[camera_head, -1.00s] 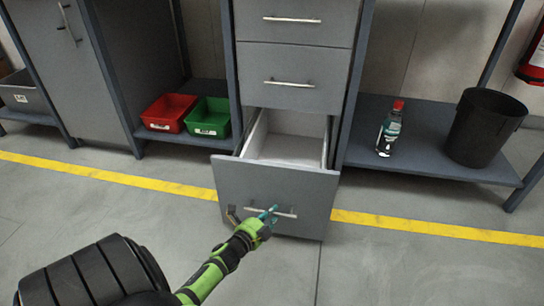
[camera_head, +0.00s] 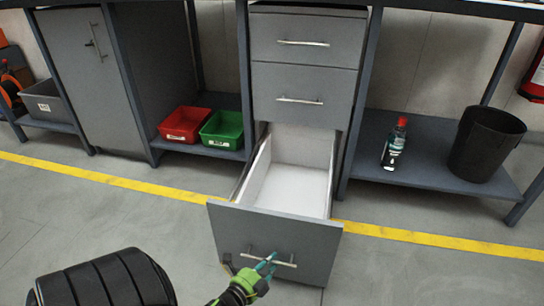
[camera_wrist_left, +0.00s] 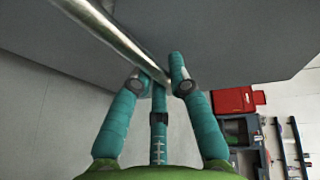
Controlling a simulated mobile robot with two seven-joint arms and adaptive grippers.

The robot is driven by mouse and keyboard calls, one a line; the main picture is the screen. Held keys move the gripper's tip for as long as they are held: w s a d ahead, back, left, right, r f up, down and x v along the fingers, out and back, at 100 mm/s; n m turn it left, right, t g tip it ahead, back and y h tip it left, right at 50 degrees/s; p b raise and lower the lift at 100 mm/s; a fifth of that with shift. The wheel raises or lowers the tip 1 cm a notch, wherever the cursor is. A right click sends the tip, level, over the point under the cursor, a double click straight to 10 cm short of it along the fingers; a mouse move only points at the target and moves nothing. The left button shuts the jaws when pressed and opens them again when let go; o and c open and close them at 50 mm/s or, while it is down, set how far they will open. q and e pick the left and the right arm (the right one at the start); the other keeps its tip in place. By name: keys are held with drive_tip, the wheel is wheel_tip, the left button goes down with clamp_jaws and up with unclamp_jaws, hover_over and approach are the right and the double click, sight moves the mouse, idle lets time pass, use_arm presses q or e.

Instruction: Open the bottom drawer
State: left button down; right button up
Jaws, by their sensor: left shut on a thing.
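The bottom drawer (camera_head: 275,243) stands pulled well out of the grey cabinet, and its pale, empty-looking inside shows. Its front carries a horizontal metal bar handle (camera_head: 285,263). My left gripper (camera_head: 266,265) is at this handle, shut on it; its teal fingers close around the bar. In the left wrist view the handle (camera_wrist_left: 115,40) runs from the upper left into the fingers (camera_wrist_left: 165,80), with the grey drawer front (camera_wrist_left: 225,50) behind. My right gripper is not in view.
Two shut drawers (camera_head: 303,70) sit above. A red bin (camera_head: 185,125) and a green bin (camera_head: 222,130) are on the left shelf. A bottle (camera_head: 394,145) and a black bucket (camera_head: 484,145) stand on the right shelf. The floor around the yellow line (camera_head: 420,237) is clear.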

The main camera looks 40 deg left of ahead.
use_arm(q)
drive_tip(key=shift+s+d, duration=0.2)
drive_tip(key=shift+s, duration=0.05)
drive_tip(key=c, duration=1.2)
unclamp_jaws()
drive_tip(key=shift+o, duration=0.2)
drive_tip(key=v, duration=0.7)
drive_tip(key=shift+s, duration=0.3)
drive_tip(key=shift+w, duration=0.1)
